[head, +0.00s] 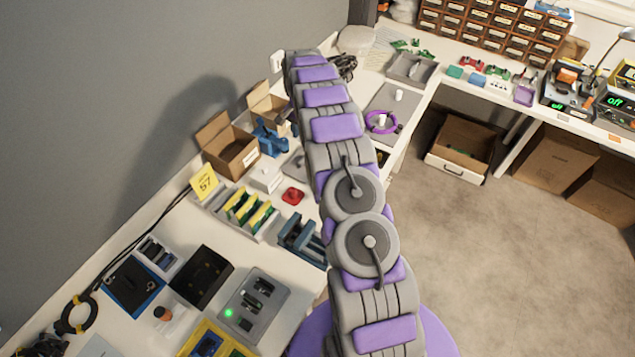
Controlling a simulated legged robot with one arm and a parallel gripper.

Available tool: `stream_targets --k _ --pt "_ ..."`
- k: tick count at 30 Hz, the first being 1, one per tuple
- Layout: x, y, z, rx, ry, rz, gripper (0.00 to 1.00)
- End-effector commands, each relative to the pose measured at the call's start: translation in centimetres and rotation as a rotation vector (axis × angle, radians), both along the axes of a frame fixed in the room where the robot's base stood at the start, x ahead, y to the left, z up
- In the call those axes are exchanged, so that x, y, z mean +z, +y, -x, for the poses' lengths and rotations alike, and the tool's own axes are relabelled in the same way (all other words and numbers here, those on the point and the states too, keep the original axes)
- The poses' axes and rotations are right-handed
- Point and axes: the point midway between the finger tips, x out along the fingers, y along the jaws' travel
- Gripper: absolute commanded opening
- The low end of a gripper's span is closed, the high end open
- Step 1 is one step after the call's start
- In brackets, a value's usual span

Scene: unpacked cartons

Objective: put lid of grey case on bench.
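My arm reaches up across the middle of the head view to the back of the bench (325,258). Its far end, with my gripper (279,62), is small and mostly hidden behind the arm links, so its fingers and any held thing cannot be made out. An open, shallow grey tray-like case (412,68) sits on the bench right of the arm's end. A flat grey panel (405,99) with a white knob lies in front of it; I cannot tell whether it is the lid.
Open cartons (229,146), a blue part (270,138) and a red part (293,195) crowd the bench left of my arm. A grey box with a green light (250,305) is nearer. Drawers (487,30) stand behind.

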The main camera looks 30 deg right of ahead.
Motion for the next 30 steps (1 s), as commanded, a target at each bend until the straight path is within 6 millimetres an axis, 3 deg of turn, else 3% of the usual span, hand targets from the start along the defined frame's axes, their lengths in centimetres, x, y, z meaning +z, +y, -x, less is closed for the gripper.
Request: stream_targets --k 5,14,23,30 --pt "1.8 0.8 0.6 0.031 0.002 -0.001 0.39" --pt "10.3 5.3 5.7 0.203 0.023 -0.011 0.39" --pt "17.7 9.9 13.5 0.391 0.046 -0.023 0.39" --pt "21.8 13.0 21.3 0.54 0.068 -0.033 0.39"
